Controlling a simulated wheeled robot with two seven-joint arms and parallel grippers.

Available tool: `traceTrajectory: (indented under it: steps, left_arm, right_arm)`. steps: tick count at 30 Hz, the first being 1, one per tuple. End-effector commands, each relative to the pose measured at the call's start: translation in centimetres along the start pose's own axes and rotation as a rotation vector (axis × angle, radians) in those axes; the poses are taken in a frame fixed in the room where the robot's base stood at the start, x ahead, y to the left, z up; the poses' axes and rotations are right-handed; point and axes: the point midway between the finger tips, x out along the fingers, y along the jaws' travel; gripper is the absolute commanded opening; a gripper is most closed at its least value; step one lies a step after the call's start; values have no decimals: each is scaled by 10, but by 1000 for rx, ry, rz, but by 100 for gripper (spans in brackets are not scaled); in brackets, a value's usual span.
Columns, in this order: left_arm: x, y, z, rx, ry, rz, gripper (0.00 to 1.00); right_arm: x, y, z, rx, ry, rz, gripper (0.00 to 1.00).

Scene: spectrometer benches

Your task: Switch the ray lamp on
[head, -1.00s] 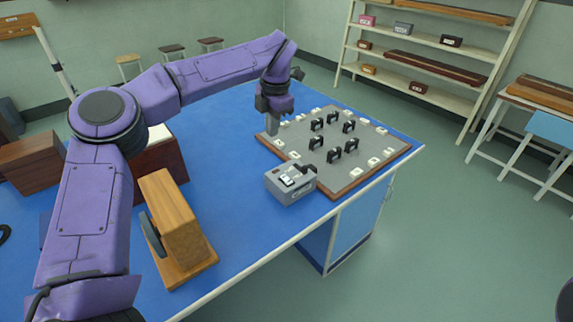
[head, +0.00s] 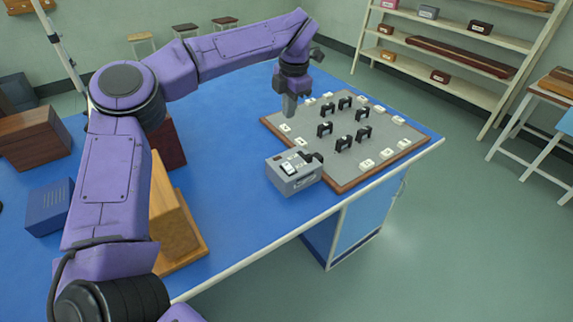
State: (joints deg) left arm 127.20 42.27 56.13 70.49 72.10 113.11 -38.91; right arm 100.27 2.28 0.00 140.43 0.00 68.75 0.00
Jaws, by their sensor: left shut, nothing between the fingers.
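A small grey box (head: 293,174), which looks like the ray lamp, stands on the blue bench at the near left edge of a grey board (head: 352,165). It has a pale switch (head: 295,164) on top and a dark part at its right end. I cannot tell whether the switch is on or off. My left gripper (head: 289,108) is shut and empty, pointing down above the far left part of the board. It is behind the lamp and apart from it. My right gripper is not in view.
The wood-edged board carries several black holders (head: 345,141) and white labelled blocks (head: 366,164). A wooden box (head: 175,222) stands at the near left, partly behind my left arm. Blue bench top (head: 235,165) is clear left of the lamp.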

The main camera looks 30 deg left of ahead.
Motion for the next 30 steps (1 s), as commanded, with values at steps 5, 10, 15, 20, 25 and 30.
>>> traceTrajectory:
  steps: [5,10,15,20,25,30]
  left_arm:
    - [42,-7,2,3,1,0,0]
    - [55,-9,2,4,1,0,0]
    - [73,-9,2,5,4,-3,0]
    - [107,-9,2,6,4,-4,0]
    - [144,-9,2,6,4,-2,0]
    - [173,-10,2,5,3,-2,0]
  right_arm:
    - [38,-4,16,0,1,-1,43]
    - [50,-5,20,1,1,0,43]
    - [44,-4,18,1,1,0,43]
    - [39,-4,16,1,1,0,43]
    - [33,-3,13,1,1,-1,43]
    - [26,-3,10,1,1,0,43]
